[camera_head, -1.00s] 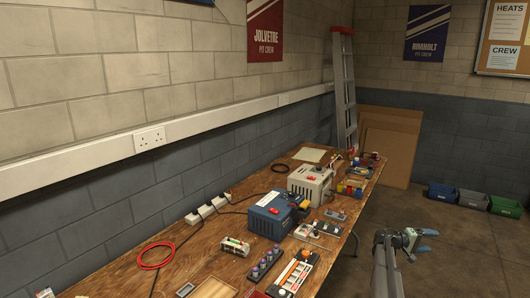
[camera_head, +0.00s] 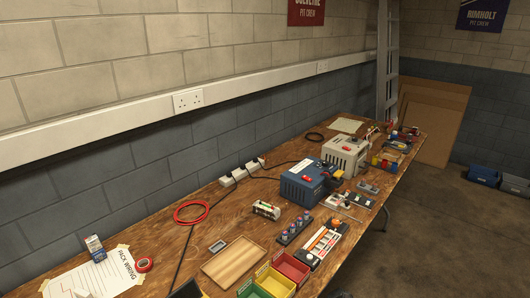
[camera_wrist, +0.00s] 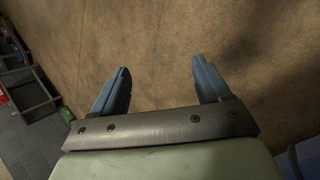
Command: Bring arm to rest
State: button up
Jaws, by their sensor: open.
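My gripper (camera_wrist: 160,82) shows in the wrist view with its two blue fingers spread apart and nothing between them. In the head view now my gripper is out of the frame. The wooden workbench (camera_head: 160,246) runs along the wall in the head view, and my gripper is not over it in what I can see.
On the bench stand a blue charger (camera_head: 305,184), a grey charger (camera_head: 345,152), coloured bins (camera_head: 275,282), a wooden tray (camera_head: 232,262) and a red cable loop (camera_head: 191,212). A ladder (camera_head: 388,65) leans at the far end. Open floor (camera_head: 450,230) lies right of the bench.

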jog(key=s+a+f+g+y, duration=0.1)
jog(key=s+a+f+y, duration=0.1)
jog(key=s+a, duration=0.9)
jog(key=s+a+f+g+y, duration=0.1)
jog(key=s+a+y, duration=0.3)
jog(key=s+a, duration=0.8)
jog(key=s+g, duration=0.1)
jog(key=s, duration=0.1)
jog(key=shift+s+a+f, duration=0.3)
jog(key=shift+s+f, duration=0.1)
